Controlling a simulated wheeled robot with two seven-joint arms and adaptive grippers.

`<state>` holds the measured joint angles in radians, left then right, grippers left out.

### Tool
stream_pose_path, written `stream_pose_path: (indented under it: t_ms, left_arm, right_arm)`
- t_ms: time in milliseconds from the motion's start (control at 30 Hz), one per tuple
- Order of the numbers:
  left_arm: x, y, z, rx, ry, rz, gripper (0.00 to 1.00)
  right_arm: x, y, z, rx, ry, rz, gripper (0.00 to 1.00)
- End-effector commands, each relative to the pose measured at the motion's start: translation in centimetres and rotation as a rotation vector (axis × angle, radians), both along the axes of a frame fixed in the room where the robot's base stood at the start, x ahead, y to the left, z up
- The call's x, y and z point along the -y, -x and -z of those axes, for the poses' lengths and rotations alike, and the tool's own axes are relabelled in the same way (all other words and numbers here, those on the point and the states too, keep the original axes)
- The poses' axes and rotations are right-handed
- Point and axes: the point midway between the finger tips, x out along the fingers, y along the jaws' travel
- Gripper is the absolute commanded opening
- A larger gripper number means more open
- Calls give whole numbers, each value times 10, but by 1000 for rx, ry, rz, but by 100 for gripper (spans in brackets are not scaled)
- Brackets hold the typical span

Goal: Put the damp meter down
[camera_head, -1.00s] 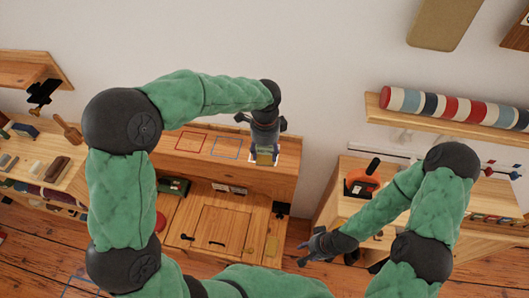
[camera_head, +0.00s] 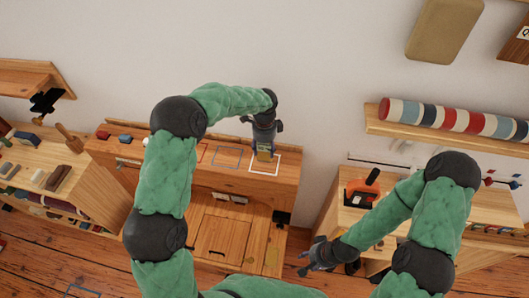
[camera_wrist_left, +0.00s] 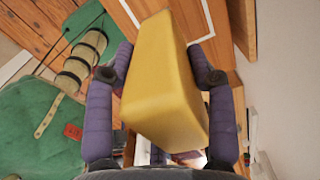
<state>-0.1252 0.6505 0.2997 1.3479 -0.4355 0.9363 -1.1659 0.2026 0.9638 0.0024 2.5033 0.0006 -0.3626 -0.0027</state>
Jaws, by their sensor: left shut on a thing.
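The damp meter, a yellow block (camera_head: 264,151), is between the fingers of my left gripper (camera_head: 264,146), which is shut on it. It fills the middle of the left wrist view (camera_wrist_left: 165,80), with a purple-padded finger on each side. In the head view it overlaps a white outlined square (camera_head: 278,172) at the right end of the wooden bench top (camera_head: 290,160). I cannot tell whether it touches the top. My right gripper (camera_head: 316,257) is low, right of the bench, with no held thing visible; its fingers are too small to judge.
A blue outlined square (camera_head: 227,157) lies left of the white one; a red one is partly hidden by my left arm. The wall rises close behind the bench.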

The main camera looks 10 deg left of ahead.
Motion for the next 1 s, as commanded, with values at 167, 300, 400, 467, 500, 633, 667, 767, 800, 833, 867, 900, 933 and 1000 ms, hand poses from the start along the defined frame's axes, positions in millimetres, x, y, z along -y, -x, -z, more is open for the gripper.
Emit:
stream_pose_path:
  t_ms: [167, 300, 400, 467, 500, 633, 667, 767, 800, 833, 867, 900, 933, 1000]
  left_arm:
    - [-2, -8, 8, 2, 0, -1, 17]
    - [-3, -13, 17, -1, 0, -1, 17]
    - [-2, -11, 31, -3, 1, 0, 17]
    - [-3, -11, 39, -2, 1, -1, 17]
    - [-3, -12, 42, -1, 1, -1, 17]
    - [-3, -12, 44, 2, 1, -1, 17]
    - [-3, -12, 44, 2, 1, -1, 17]
    - [-2, -12, 44, 1, 1, -1, 17]
    - [-2, -12, 45, 1, 1, -1, 17]
    - [-2, -12, 46, 1, 1, -1, 17]
    - [-2, -12, 47, 1, 1, -1, 17]
    - [-2, -12, 48, 1, 1, -1, 17]
    - [-2, -11, 49, 0, 1, -1, 58]
    - [-2, -11, 48, 0, 1, -1, 78]
  right_arm:
    - [0, 0, -1, 0, 0, 0, 40]
    - [0, 0, -1, 0, 0, 0, 40]
    - [0, 0, -3, 0, 0, 0, 40]
    - [0, 0, -4, 0, 0, 0, 40]
    - [0, 0, -4, 0, 0, 0, 40]
    - [0, 0, -4, 0, 0, 0, 40]
    - [0, 0, -4, 0, 0, 0, 40]
    - [0, 0, -4, 0, 0, 0, 40]
    - [0, 0, -3, 0, 0, 0, 40]
    - [0, 0, -3, 0, 0, 0, 40]
    - [0, 0, -2, 0, 0, 0, 40]
    - [0, 0, -1, 0, 0, 0, 40]
    - [0, 0, -1, 0, 0, 0, 40]
    - [0, 0, -1, 0, 0, 0, 40]
